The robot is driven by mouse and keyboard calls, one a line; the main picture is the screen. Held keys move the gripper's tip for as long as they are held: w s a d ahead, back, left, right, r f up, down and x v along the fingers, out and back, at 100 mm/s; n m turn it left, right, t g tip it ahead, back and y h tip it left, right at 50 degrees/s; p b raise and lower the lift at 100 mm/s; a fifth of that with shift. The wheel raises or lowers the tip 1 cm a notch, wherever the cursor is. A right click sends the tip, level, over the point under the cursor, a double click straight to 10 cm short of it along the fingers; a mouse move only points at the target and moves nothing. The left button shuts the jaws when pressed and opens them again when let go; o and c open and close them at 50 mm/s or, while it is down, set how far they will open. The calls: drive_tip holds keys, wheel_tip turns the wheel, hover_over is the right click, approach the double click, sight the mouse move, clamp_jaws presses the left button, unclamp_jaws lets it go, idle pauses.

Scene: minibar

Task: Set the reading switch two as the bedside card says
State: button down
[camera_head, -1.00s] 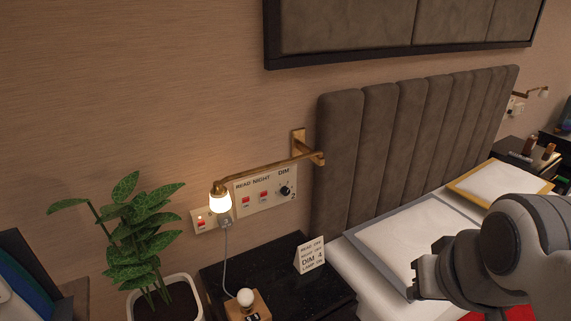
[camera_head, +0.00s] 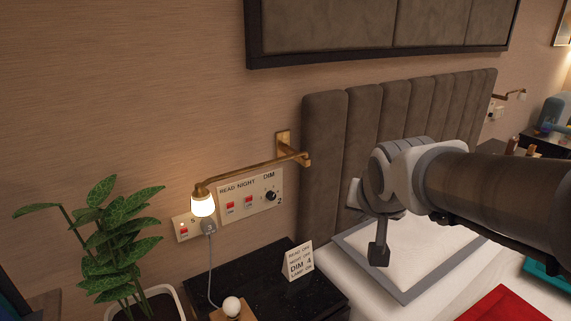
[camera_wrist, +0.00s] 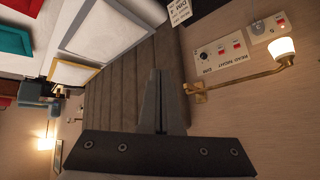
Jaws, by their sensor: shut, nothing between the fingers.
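The bedside card (camera_head: 299,261) stands on the black nightstand and reads READ OFF, NIGHT OFF, DIM 4, LAMP ON. The switch panel (camera_head: 251,212) on the wall is labelled READ, NIGHT and DIM. It has a red READ switch (camera_head: 230,207), a red NIGHT switch (camera_head: 249,201) and a black DIM knob (camera_head: 271,196) with a 2 beside it. The switch positions are too small to tell. The panel also shows in the wrist view (camera_wrist: 218,55). My gripper (camera_head: 379,256) is shut and empty above the bed, right of the panel and apart from it. It shows in the wrist view (camera_wrist: 160,75).
A lit brass wall lamp (camera_head: 203,206) juts out in front of the panel's left edge. A socket plate with another red switch (camera_head: 183,228) is beside it. A leafy plant (camera_head: 105,260) stands left, the padded headboard (camera_head: 325,150) right. The nightstand (camera_head: 235,270) has some bare top.

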drive_tip(key=w+a+f+m+t+y+b, duration=0.1)
drive_tip(key=w+a+f+y+b, duration=0.15)
drive_tip(key=w+a+f, duration=0.5)
drive_tip(key=w+a+f+m+t+y+b, duration=0.15)
drive_tip(key=w+a+f+b, duration=0.3)
drive_tip(key=w, duration=0.55)
drive_tip(key=w+a+f+m+t+y+b, duration=0.1)
drive_tip(key=w+a+f+m+y+b, duration=0.1)
drive_tip(key=a+f, duration=0.5)
drive_tip(key=w+a+f+m+t+y+b, duration=0.1)
drive_tip(key=w+a+f+m+y+b, duration=0.2)
drive_tip(key=w+a+f, duration=0.4)
wheel_tip(320, 180, down, 2)
drive_tip(key=shift+f+m+y+b, duration=0.1)
drive_tip(key=shift+m+y+b, duration=0.2)
drive_tip(key=shift+m+b, duration=0.1)
drive_tip(key=shift+w, duration=0.1)
drive_tip(key=b, duration=0.2)
approach(231, 207)
drive_tip(key=f+x, duration=0.1)
drive_tip(key=x, duration=0.3)
drive_tip(key=shift+w+a+r+b, duration=0.35)
drive_tip(key=shift+w+a+b, duration=0.05)
drive_tip(key=shift+w+a, duration=0.35)
drive_tip(key=shift+w+a+r, duration=0.1)
drive_tip(key=shift+w, duration=0.05)
